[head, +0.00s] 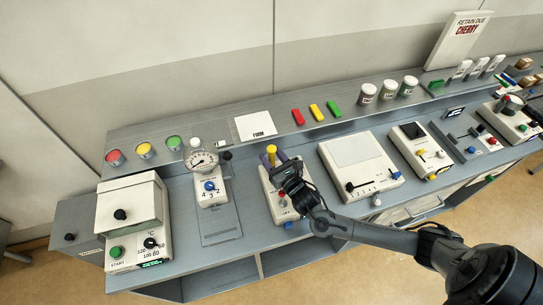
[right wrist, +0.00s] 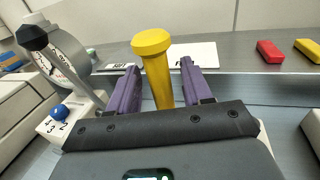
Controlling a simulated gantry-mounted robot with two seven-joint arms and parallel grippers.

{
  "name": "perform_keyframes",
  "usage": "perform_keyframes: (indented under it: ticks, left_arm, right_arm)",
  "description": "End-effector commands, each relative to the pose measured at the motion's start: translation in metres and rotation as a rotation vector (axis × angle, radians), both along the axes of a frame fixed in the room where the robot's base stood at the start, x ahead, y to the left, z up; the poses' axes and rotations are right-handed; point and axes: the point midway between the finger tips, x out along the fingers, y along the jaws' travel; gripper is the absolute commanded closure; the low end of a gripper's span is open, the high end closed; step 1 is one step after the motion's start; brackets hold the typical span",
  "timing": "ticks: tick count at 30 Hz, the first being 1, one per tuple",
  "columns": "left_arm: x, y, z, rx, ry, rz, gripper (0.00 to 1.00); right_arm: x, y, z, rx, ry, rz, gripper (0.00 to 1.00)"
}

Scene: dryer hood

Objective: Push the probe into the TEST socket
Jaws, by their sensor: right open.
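The yellow probe (head: 271,151) has a wide flat cap. It stands at the small white instrument (head: 273,190) near the middle of the bench. My right gripper (head: 274,157) is open over this instrument, with its two purple fingers on either side of the probe. In the right wrist view the probe (right wrist: 155,72) rises between the fingers, with a gap visible on each side. Its lower end is hidden behind the gripper body. I cannot make out a TEST label or socket; my gripper and wrist cover much of the instrument. My left gripper is not in view.
A gauge stand (head: 203,163) with a blue knob is left of the gripper. A white box with a slider (head: 358,165) is close on the right. Red, yellow and green blocks (head: 316,111) lie on the raised back shelf (head: 235,160). A white dryer (head: 130,215) stands far left.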

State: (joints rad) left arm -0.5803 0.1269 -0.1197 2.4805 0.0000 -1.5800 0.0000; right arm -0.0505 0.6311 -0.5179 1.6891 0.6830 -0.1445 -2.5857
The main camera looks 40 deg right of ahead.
Motion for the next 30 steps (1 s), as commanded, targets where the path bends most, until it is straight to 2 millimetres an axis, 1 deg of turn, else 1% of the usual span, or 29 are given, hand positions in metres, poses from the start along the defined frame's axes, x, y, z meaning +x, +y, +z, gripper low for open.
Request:
perform_keyframes:
  ticks: [6,11,15,16,25,30]
  left_arm:
    - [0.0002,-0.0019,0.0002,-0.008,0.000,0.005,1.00]
    - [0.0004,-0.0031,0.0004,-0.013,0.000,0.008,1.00]
    - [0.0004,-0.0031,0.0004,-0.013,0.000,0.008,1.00]
    - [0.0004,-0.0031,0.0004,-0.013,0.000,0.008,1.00]
    - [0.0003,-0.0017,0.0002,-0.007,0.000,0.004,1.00]
    - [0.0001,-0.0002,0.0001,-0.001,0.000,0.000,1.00]
  right_arm:
    - [0.0003,0.0001,-0.0003,0.000,0.001,0.000,0.51]
    - [0.0002,0.0001,-0.0003,0.000,0.001,0.000,0.75]
    - [0.0001,0.0001,-0.0003,0.000,0.001,0.000,0.97]
    - [0.0001,0.0001,-0.0003,0.000,0.001,0.000,1.00]
    - [0.0002,0.0000,0.0009,0.000,0.000,0.000,1.00]
    - [0.0004,-0.0003,0.0086,0.001,-0.001,0.000,1.00]
